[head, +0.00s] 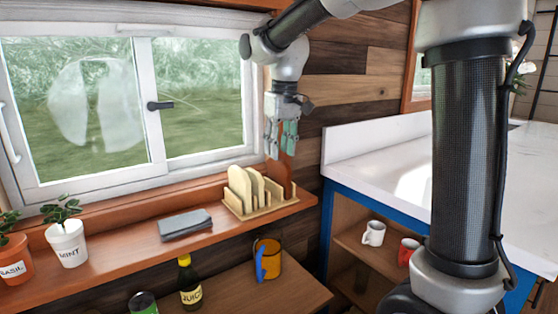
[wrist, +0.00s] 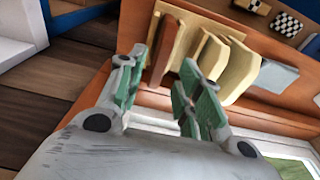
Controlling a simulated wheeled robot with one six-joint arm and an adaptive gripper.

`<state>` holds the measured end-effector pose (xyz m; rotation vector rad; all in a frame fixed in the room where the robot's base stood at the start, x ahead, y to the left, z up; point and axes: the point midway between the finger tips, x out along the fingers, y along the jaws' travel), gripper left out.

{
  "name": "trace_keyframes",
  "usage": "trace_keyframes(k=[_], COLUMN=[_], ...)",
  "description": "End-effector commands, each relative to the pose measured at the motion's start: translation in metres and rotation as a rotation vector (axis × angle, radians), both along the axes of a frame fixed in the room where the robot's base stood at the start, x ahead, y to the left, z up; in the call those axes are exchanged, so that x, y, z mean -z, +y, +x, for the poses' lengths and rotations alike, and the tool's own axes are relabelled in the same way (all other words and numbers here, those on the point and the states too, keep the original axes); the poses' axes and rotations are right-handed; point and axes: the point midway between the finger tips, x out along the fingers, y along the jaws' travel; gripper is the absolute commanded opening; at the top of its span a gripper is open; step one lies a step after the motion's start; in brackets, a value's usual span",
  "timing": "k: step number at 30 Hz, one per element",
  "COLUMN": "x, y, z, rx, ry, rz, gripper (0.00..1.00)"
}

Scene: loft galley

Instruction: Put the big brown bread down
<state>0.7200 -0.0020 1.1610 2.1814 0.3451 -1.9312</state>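A tall brown board-like slab (head: 284,170), the only thing here that fits the big brown bread, stands upright at the right end of a pale wooden rack (head: 262,209) on the window ledge. It also shows in the wrist view (wrist: 162,62). My gripper (head: 281,152) points down over the slab's top. Its green-padded fingers are apart in the wrist view (wrist: 160,72), with the slab showing between the tips. I see no clear contact on both sides. The slab's lower part is partly hidden by the rack.
Several cream slabs (head: 240,186) stand in the rack beside the brown one. A grey flat block (head: 185,224) and potted herbs (head: 68,243) are left on the ledge. The window (head: 130,105) is close behind. A lower table holds an amber mug (head: 268,257) and a bottle (head: 189,285). The white counter (head: 400,165) is mostly clear.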

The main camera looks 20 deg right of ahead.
Motion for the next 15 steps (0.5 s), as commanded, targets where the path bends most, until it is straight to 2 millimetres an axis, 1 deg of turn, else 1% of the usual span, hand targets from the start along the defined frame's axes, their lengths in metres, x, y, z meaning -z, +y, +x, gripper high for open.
trace_keyframes(k=[1,3,7,10,15], x=[-0.013,-0.028,-0.053,-0.065,-0.074], y=[0.000,-0.001,-0.002,-0.002,-0.003], z=[-0.001,-0.003,-0.006,-0.007,-0.009], rx=[0.000,0.000,0.000,0.000,0.000], ry=[-0.005,-0.004,-0.003,-0.002,0.000], rz=[0.002,0.001,0.001,0.001,0.000], gripper=[0.35,0.35,0.35,0.35,0.35])
